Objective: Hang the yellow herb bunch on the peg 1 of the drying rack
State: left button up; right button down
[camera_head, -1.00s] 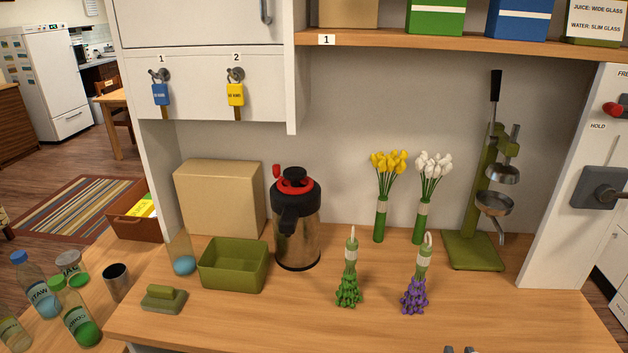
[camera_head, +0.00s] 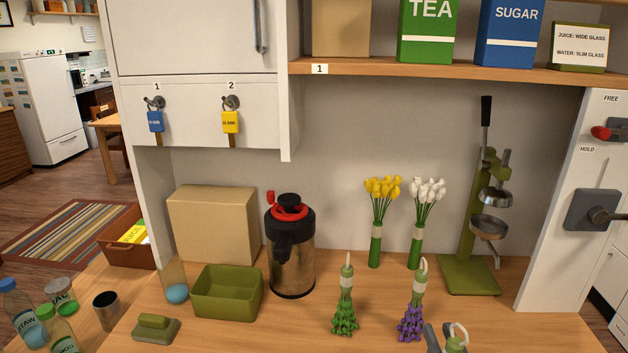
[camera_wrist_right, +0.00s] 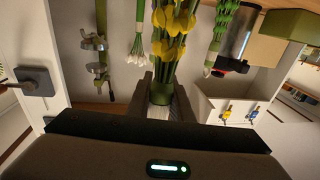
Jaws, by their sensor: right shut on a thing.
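My right gripper (camera_head: 445,342) is at the bottom edge of the head view, shut on the yellow herb bunch. The bunch's cream loop (camera_head: 459,331) shows at its top; the rest is cut off there. In the right wrist view, which is upside down, the yellow herb bunch (camera_wrist_right: 172,42) has yellow clusters on green stems, with its stem between the two fingers (camera_wrist_right: 161,92). A green bunch (camera_head: 345,305) and a purple bunch (camera_head: 411,318) have loops at the top and heads down. I cannot make out the drying rack or its peg 1. My left gripper is not in view.
Yellow flowers (camera_head: 383,188) and white flowers (camera_head: 429,190) stand near the back wall. A flask (camera_head: 291,255), a green bin (camera_head: 228,292) and a green press (camera_head: 467,240) stand on the counter. Front counter space is partly free.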

jog(key=w+a+r+n+g+y, duration=0.15)
jog(key=a+r+y, duration=0.25)
jog(key=r, duration=0.5)
jog(key=w+a+r+n+g+y, duration=0.1)
jog(key=w+a+r+n+y, duration=0.25)
jog(key=r, duration=0.55)
jog(key=w+a+r+n+g+y, duration=0.1)
jog(key=a+r+n+y, duration=0.2)
jog(key=r, duration=0.6)
jog(key=s+a+r+n+g+y, duration=0.1)
jog(key=s+a+r+g+y, duration=0.2)
jog(key=r, duration=0.8)
jog(key=s+a+r+n+g+y, duration=0.2)
jog(key=s+a+r, duration=0.5)
jog(key=s+r, duration=0.4)
jog(key=shift+s+a+r+g+y, duration=0.2)
jog(key=shift+a+r+g+y, duration=0.05)
jog(key=shift+r+g+y, duration=0.45)
jog(key=shift+f, duration=0.1)
